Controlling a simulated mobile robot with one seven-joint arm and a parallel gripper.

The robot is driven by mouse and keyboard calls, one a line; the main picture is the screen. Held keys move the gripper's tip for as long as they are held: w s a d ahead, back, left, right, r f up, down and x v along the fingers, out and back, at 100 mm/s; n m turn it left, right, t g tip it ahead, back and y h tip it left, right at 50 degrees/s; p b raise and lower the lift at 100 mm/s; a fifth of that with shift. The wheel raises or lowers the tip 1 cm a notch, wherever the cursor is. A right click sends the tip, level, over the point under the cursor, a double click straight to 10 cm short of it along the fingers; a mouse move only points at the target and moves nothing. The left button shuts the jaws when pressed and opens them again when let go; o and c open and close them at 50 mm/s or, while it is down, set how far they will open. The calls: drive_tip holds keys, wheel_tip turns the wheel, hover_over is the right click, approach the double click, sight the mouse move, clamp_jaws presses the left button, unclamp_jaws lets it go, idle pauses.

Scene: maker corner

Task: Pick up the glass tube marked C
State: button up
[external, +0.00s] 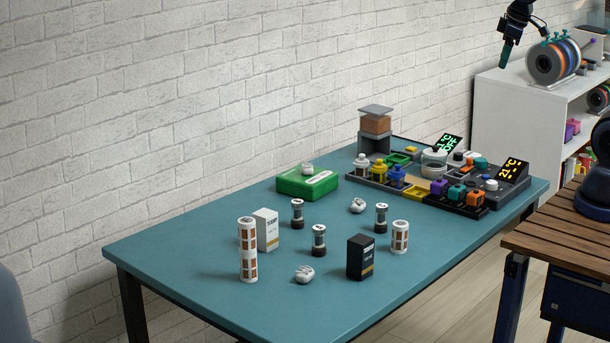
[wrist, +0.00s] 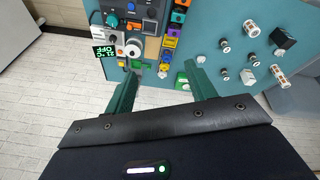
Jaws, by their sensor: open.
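Three small clear tubes with black end caps stand upright on the teal table: one at the back left (external: 297,212), one in the middle (external: 319,240) and one at the right (external: 381,218). Their markings are too small to read, so I cannot tell which is C. They also show, small, in the wrist view, beyond my right finger. My gripper (external: 507,54) is high at the top right of the external view, far from the tubes. In the wrist view its two green fingers (wrist: 161,72) are apart with nothing between them.
Around the tubes stand orange-and-white cylinders (external: 247,250) (external: 400,237), a white box (external: 267,230), a black box (external: 361,258) and small white lumps (external: 304,273). A green box (external: 307,183) and a crowded organiser (external: 425,192) lie farther back. The table's front left is clear.

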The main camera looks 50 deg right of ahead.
drive_tip(key=w+a+f+n+g, duration=0.1)
drive_tip(key=w+a+f+n, duration=0.35)
drive_tip(key=w+a, duration=0.35)
drive_tip(key=n+g, duration=0.2)
drive_tip(key=n, duration=0.8)
hover_over(382, 206)
drive_tip(key=f, duration=2.4)
drive_tip(key=shift+d+f, duration=0.25)
drive_tip(key=shift+f, duration=0.1)
drive_tip(key=shift+a+f, duration=0.25)
drive_tip(key=shift+f, duration=5.45)
drive_tip(key=c, duration=1)
drive_tip(key=shift+r, duration=0.15)
